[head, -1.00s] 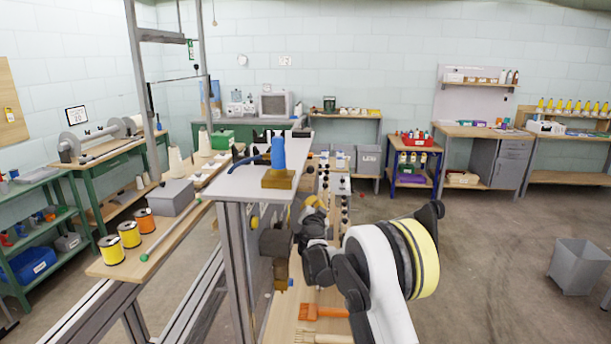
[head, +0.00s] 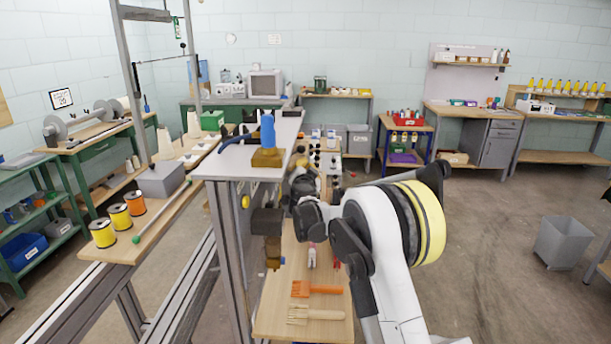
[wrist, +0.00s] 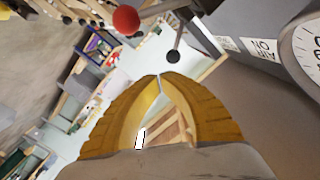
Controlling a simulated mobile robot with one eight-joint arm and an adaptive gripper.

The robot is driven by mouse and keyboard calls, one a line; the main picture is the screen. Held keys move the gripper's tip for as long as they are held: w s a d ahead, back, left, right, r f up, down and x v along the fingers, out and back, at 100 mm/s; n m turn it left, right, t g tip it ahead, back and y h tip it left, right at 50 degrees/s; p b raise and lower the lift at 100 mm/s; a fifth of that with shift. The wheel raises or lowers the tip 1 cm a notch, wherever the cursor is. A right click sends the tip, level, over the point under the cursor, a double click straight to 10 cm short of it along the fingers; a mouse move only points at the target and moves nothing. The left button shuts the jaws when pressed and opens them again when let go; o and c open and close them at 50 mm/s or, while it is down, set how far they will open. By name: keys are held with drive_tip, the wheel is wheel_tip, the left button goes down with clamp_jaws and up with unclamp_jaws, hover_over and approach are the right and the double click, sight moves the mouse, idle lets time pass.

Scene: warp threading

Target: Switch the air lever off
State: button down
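The air panel with its white AIR ON label (wrist: 263,48) is at the upper right of the wrist view. Near it a short dark rod ends in a black ball (wrist: 173,56), just beyond my fingertips. A red ball (wrist: 125,20) on a grey stem is to its upper left. I cannot tell for certain which of the two is the air lever. My gripper (wrist: 160,76) has yellow ribbed fingers whose tips meet, with nothing seen between them. The black ball appears apart from the tips. In the head view my arm and the frame largely hide the gripper.
A round gauge (wrist: 306,48) sits at the right edge of the wrist view. In the head view a blue upright part on a brass block (head: 267,157) stands on the frame's top plate.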

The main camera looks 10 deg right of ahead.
drive_tip(key=shift+r, duration=1.85)
drive_tip(key=s+d+r+n+g+h, duration=0.1)
drive_tip(key=s+d+r+g, duration=0.2)
drive_tip(key=s, duration=1)
drive_tip(key=s+d+r+n+g, duration=0.2)
drive_tip(key=s+d+r, duration=0.1)
drive_tip(key=s, duration=1)
drive_tip(key=s+a+f+n+g+y, duration=0.1)
drive_tip(key=s+f, duration=0.4)
drive_tip(key=s, duration=0.6)
drive_tip(key=s+a+f+n+g+y, duration=0.2)
drive_tip(key=s+f, duration=0.3)
drive_tip(key=s, duration=0.6)
drive_tip(key=s+a+f+n+g+y, duration=0.2)
drive_tip(key=s+a+f+n, duration=0.2)
drive_tip(key=s, duration=0.7)
drive_tip(key=shift+s+f, duration=0.2)
drive_tip(key=shift+f, duration=0.3)
drive_tip(key=shift+w+a, duration=0.1)
drive_tip(key=shift+a, duration=0.1)
